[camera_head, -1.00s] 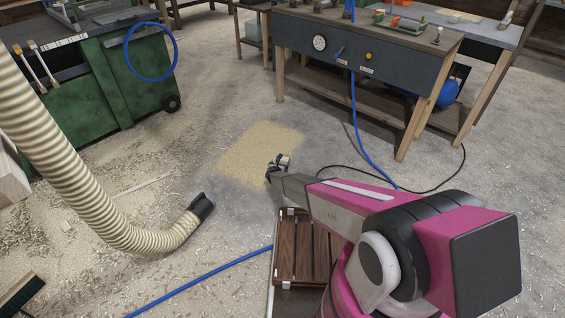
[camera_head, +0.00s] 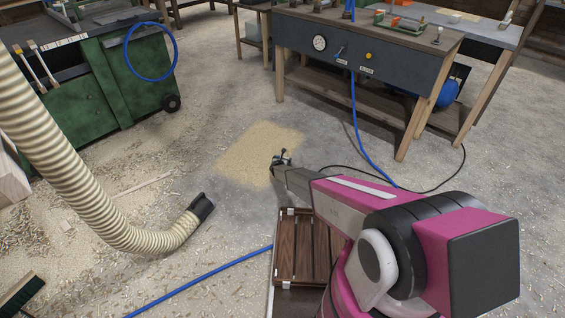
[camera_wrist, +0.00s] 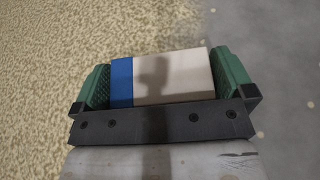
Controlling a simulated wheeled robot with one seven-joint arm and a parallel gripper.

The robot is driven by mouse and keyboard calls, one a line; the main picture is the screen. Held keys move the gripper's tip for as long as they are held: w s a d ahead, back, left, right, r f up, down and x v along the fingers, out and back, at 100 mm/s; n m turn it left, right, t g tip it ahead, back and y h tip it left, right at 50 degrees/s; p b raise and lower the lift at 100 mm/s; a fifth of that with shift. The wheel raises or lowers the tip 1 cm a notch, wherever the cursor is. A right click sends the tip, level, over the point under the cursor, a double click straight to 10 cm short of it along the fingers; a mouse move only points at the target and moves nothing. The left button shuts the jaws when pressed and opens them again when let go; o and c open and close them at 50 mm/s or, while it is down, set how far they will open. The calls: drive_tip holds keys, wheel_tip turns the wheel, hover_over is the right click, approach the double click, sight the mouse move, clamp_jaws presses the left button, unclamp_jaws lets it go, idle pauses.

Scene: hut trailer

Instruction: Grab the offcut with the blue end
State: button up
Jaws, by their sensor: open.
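The offcut (camera_wrist: 170,78) is a pale wooden block with a blue end (camera_wrist: 121,82) on its left in the wrist view. It lies between the two green-padded fingers of my gripper (camera_wrist: 165,85), beside the edge of the sawdust patch. The blue end is close to the left finger, and the plain end is close to the right finger. Whether either finger touches it is hard to tell. In the head view my gripper (camera_head: 281,158) is small over the sawdust patch (camera_head: 258,150), and the offcut cannot be made out there.
A ribbed hose (camera_head: 120,225) with a dark nozzle (camera_head: 201,207) lies at left. A slatted wooden tray (camera_head: 300,250) is near me. A blue air line (camera_head: 200,275) crosses the floor. A workbench (camera_head: 370,55) stands behind, and a green machine (camera_head: 110,80) at far left.

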drive_tip(key=c, duration=0.6)
drive_tip(key=shift+r, duration=0.15)
drive_tip(key=shift+c, duration=0.2)
